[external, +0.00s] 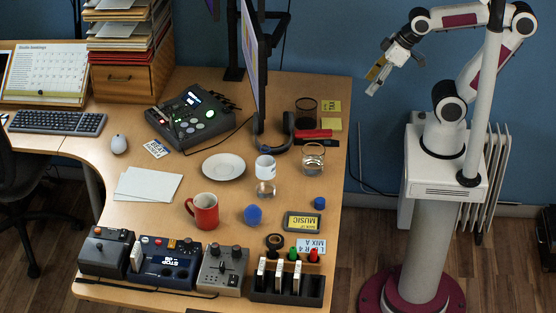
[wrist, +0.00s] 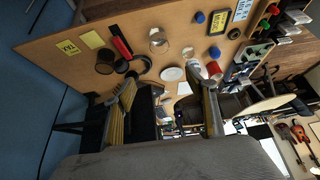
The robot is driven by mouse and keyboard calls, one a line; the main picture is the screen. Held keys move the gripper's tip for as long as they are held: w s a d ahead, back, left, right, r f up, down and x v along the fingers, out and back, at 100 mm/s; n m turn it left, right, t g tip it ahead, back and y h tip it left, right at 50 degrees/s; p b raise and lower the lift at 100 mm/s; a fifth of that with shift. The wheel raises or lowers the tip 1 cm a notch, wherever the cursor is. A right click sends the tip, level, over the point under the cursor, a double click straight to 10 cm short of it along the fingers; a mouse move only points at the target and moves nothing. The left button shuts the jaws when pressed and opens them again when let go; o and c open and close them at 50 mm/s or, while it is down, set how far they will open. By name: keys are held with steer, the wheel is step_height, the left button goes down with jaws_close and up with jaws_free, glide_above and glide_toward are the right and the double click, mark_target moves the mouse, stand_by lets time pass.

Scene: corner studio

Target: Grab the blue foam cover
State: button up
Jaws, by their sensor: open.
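A round blue foam cover (external: 253,214) sits on the desk, right of the red mug (external: 204,210). It also shows in the wrist view (wrist: 214,52), close to the mug. A smaller blue piece (external: 319,203) lies nearer the desk's right edge; it shows in the wrist view too (wrist: 200,17). My gripper (external: 376,78) is open and empty, high beyond the desk's right edge and far from both blue things. In the wrist view its two fingers (wrist: 163,84) stand wide apart, with nothing held between them.
A clear glass (external: 313,158), a jar (external: 265,175), headphones (external: 288,130) and a white plate (external: 223,166) stand behind. Consoles (external: 168,262) line the front edge. A monitor (external: 254,65) rises at the back.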

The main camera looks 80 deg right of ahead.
steer(key=w+a+f+t+y, duration=0.1)
steer(key=w+a+f, duration=0.2)
steer(key=w+a, duration=0.4)
steer(key=w+a+f+n+t+y, duration=0.1)
steer(key=w+a+f, duration=0.25)
steer(key=w, duration=0.55)
steer(key=w+a+f+t+y, duration=0.1)
steer(key=w+a+f, duration=0.2)
steer(key=w+a, duration=0.4)
steer(key=w+a+f+n+t, duration=0.1)
steer(key=w+a+f, duration=0.1)
steer(key=a+f, duration=0.15)
steer(key=w+a+f+t, duration=0.1)
steer(key=w+a+f, duration=0.1)
steer(key=f, duration=0.3)
steer(key=n+t+y, duration=0.1)
glide_toward(260, 209)
steer(key=shift+w+a, duration=0.15)
steer(key=shift+w, duration=0.45)
steer(key=shift+w+a, duration=0.2)
steer(key=shift+w, duration=0.4)
steer(key=shift+s+f+n+t, duration=0.3)
steer(key=shift+s+f, duration=0.05)
steer(key=shift+f, duration=0.45)
steer(key=shift+x, duration=1.3)
steer(key=shift+w, duration=0.1)
